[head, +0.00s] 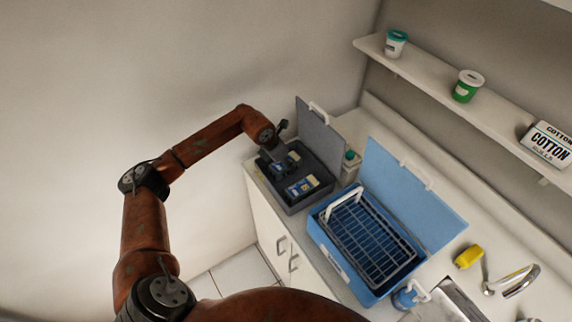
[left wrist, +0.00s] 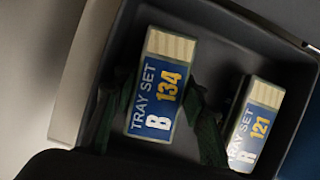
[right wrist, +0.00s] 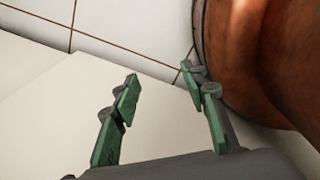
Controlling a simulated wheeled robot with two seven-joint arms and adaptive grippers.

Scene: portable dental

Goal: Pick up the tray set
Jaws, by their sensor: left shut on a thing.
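A tray set box marked B 134 (left wrist: 160,85) lies inside the dark grey bin (head: 291,208), with a blue label and a pale end. My left gripper (left wrist: 160,117) reaches down into the bin and is shut on this box, a green-padded finger on each side. In the head view the wrist partly hides this box (head: 290,162). A second tray set box marked 121 (left wrist: 256,122) lies beside it; it also shows in the head view (head: 302,186). My right gripper (right wrist: 165,90) is open and empty, above a pale surface.
The grey bin's lid (head: 318,130) stands open behind it. A blue bin (head: 330,252) with a wire rack (head: 368,243) and open lid stands to the right. A green-capped bottle (head: 351,165) stands behind, between the bins. A yellow item (head: 468,257) lies near the sink tap.

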